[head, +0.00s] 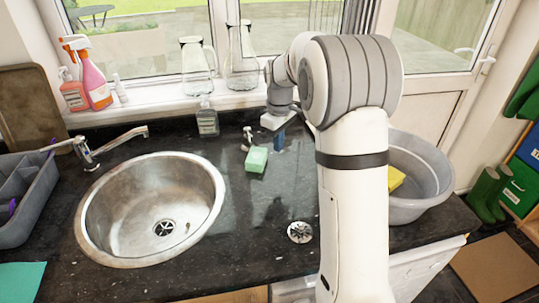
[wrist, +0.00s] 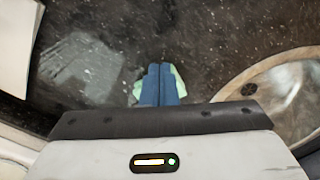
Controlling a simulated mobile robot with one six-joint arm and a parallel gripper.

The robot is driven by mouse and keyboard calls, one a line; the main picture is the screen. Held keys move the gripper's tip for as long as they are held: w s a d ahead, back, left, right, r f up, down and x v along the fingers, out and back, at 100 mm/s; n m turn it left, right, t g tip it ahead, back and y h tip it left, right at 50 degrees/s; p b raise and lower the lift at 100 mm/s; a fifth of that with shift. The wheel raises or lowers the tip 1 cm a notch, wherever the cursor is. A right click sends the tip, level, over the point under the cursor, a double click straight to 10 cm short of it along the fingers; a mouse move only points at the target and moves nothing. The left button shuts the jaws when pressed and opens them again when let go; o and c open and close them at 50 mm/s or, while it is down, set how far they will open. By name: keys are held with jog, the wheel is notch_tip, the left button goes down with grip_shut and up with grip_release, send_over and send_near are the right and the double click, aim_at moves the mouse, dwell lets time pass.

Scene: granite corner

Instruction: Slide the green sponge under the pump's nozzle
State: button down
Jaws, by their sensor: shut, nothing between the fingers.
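The green sponge (head: 256,160) lies on the dark counter between the sink and my gripper. A clear labelled bottle (head: 207,122), with what looks like a pump top, stands to its back left by the sill. A small pale upright item (head: 247,138) is just behind the sponge; I cannot tell what it is. My gripper (head: 279,142) is shut and empty, its blue fingers pointing down just right of the sponge. In the wrist view, the shut fingers (wrist: 160,72) hide the middle of a pale green shape (wrist: 178,75), probably the sponge. I cannot tell whether they touch.
The round steel sink (head: 150,210) and its tap (head: 110,145) are at the left. A grey basin (head: 425,180) with a yellow sponge (head: 396,178) stands at the right. Spray bottles (head: 95,85) and glass jugs (head: 197,70) line the sill.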

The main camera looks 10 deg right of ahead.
aim_at(262, 160)
notch_tip(262, 160, down, 10)
jog(key=shift+s+r+p, duration=0.1)
jog(key=shift+p, duration=0.5)
jog(key=w, duration=0.1)
jog(key=a, duration=0.1)
jog(key=w+a+p, duration=0.1)
jog(key=shift+w+a+r, duration=0.2)
jog(key=shift+w+r, duration=0.05)
jog(key=shift+w, duration=0.1)
jog(key=shift+w+a, duration=0.15)
jog(key=shift+w, duration=0.05)
jog(key=shift+w+a, duration=0.1)
jog(key=shift+w+a+f, duration=0.1)
jog(key=shift+w+a, duration=0.7)
jog(key=shift+w, duration=0.1)
jog(key=shift+s+d, duration=0.1)
jog(key=shift+d, duration=0.05)
